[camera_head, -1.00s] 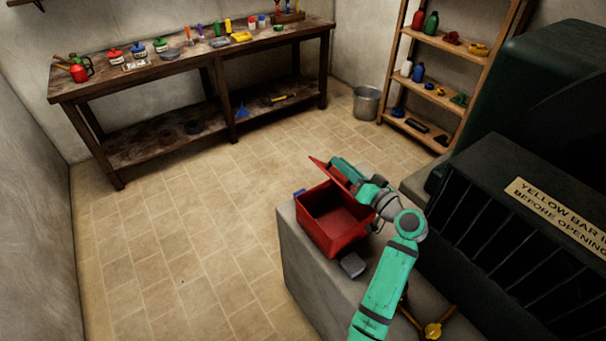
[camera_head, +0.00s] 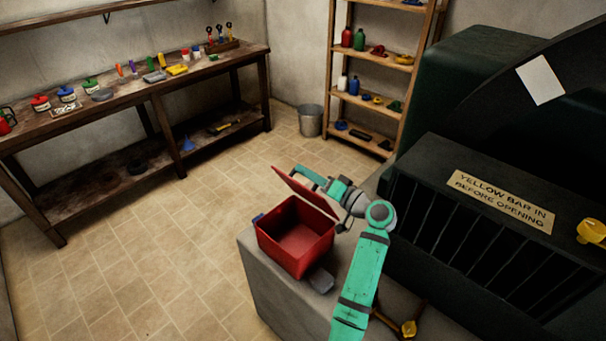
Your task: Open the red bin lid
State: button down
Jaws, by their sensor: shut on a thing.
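The red bin (camera_head: 292,262) stands on a grey block, and its empty-looking inside shows from above. Its red lid (camera_head: 303,193) is raised and tilted at the bin's far right side, clear of the opening. My gripper (camera_head: 300,172) is at the lid's upper far edge, shut on the lid. The fingertips are partly hidden behind the lid. My teal arm reaches in from the lower right, close to the bin's right side.
The grey block (camera_head: 262,283) carries a small grey piece (camera_head: 320,281) by the bin. A dark barred machine (camera_head: 470,235) with a yellow-bar sign stands close at right. A workbench (camera_head: 130,100), a bucket (camera_head: 311,121) and a shelf (camera_head: 366,100) stand behind. The floor at left is clear.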

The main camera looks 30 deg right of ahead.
jog(key=shift+s+d+f, duration=0.1)
jog(key=shift+d+f, duration=0.05)
jog(key=c, duration=1.8)
grip_release()
jog(key=shift+v, duration=3.7)
